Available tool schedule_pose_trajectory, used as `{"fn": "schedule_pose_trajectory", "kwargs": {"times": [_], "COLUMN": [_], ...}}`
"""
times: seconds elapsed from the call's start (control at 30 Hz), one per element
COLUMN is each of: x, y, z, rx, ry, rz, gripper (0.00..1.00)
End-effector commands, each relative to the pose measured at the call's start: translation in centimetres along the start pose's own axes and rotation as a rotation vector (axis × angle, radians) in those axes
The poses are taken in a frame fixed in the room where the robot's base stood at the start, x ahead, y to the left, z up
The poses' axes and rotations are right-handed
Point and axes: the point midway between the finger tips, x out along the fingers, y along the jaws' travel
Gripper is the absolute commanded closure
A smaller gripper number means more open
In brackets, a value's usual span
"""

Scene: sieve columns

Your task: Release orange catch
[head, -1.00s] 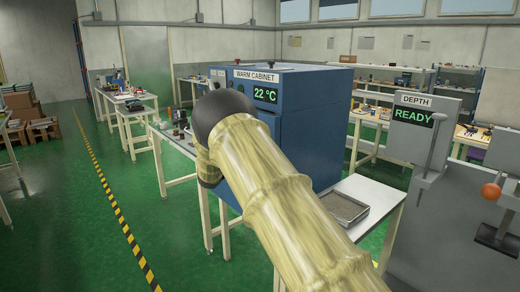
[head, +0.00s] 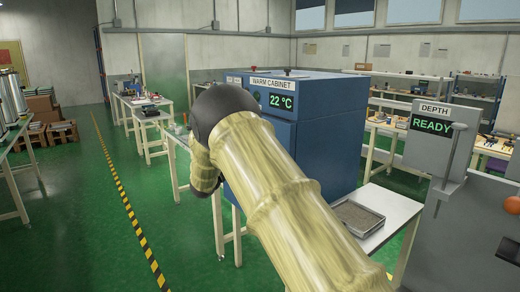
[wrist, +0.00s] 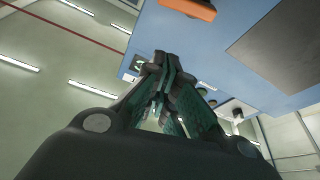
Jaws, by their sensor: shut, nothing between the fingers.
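In the wrist view my gripper (wrist: 160,80) is shut and empty, with its dark fingers together. An orange block (wrist: 190,9), which looks like the catch, is on a blue panel (wrist: 222,30) at the top edge, partly cut off. It is apart from the fingertips, beyond them in the picture. In the head view the blue warm cabinet (head: 330,130) stands behind my arm, its display reading 22 °C. My arm covers part of the cabinet's front, and neither the catch nor my gripper shows there.
A white table (head: 400,212) with a grey tray (head: 358,218) stands right of my arm. A grey depth station (head: 445,235) reading READY, with an orange knob (head: 512,204), is at the far right.

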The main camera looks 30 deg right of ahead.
Motion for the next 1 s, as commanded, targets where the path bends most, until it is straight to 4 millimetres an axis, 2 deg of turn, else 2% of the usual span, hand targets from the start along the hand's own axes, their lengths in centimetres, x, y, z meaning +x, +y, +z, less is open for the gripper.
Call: {"fn": "schedule_pose_trajectory", "kwargs": {"times": [0.2, 0.77, 0.87, 0.97, 1.0], "x": [-1.5, -1.6, -2.0, -3.2, -3.9], "y": [0.0, 0.0, -0.3, -0.8, -1.0], "z": [-0.1, 0.2, 1.9, 5.5, 7.4], "rx": [0.001, -0.002, -0.014, -0.039, -0.052], "ry": [0.001, 0.000, 0.000, -0.002, -0.007], "rz": [0.000, -0.003, -0.041, -0.128, -0.176], "gripper": [1.00, 1.00, 1.00, 1.00, 1.00]}}
